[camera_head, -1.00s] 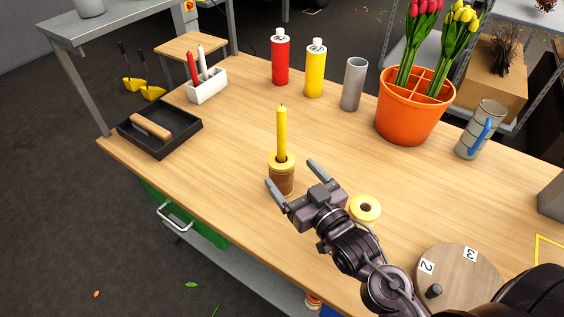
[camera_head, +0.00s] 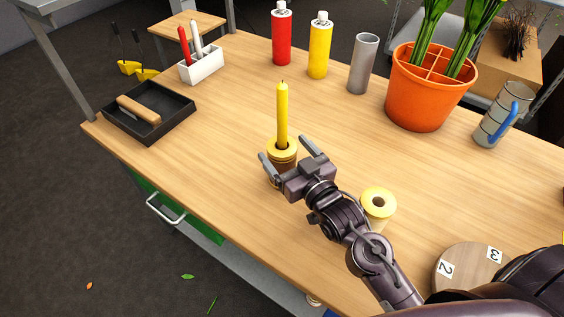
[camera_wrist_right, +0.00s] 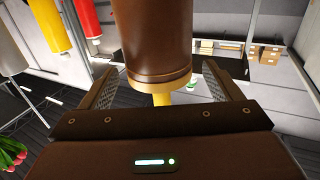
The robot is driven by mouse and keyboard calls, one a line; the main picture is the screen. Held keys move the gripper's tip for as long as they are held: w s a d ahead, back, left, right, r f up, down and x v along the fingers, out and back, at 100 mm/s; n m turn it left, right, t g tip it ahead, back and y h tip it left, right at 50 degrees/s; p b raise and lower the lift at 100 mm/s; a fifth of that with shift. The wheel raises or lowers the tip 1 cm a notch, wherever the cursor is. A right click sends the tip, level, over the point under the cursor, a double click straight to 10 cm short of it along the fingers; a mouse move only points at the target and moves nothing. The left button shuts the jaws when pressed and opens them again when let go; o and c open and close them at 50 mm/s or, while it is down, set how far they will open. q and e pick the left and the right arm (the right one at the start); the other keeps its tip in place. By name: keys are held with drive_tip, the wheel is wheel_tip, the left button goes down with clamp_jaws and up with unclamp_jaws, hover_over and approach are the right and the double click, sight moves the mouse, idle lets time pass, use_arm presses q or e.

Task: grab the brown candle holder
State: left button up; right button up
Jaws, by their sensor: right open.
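The brown candle holder (camera_head: 284,163) has a yellow rim and stands upright on the table with a tall yellow candle (camera_head: 282,115) in it. My right gripper (camera_head: 284,147) is open, with one finger on each side of the holder and its palm hiding part of the lower body. In the right wrist view the brown holder (camera_wrist_right: 157,45) fills the space ahead between the two open fingers, apart from both; that view is inverted. My left gripper is not in view.
A yellow-topped spool-like piece (camera_head: 378,203) stands right of my right wrist. A numbered round wooden disc (camera_head: 462,272) lies nearer the front. A black tray (camera_head: 170,118) is at left; bottles, a grey cylinder (camera_head: 361,66) and an orange pot (camera_head: 420,100) line the back.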

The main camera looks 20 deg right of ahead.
sight(277, 143)
drive_tip(key=x, duration=0.4)
drive_tip(key=shift+w+f, duration=0.1)
drive_tip(key=shift+f, duration=0.05)
drive_tip(key=shift+c, duration=0.5)
drive_tip(key=c, duration=1.5)
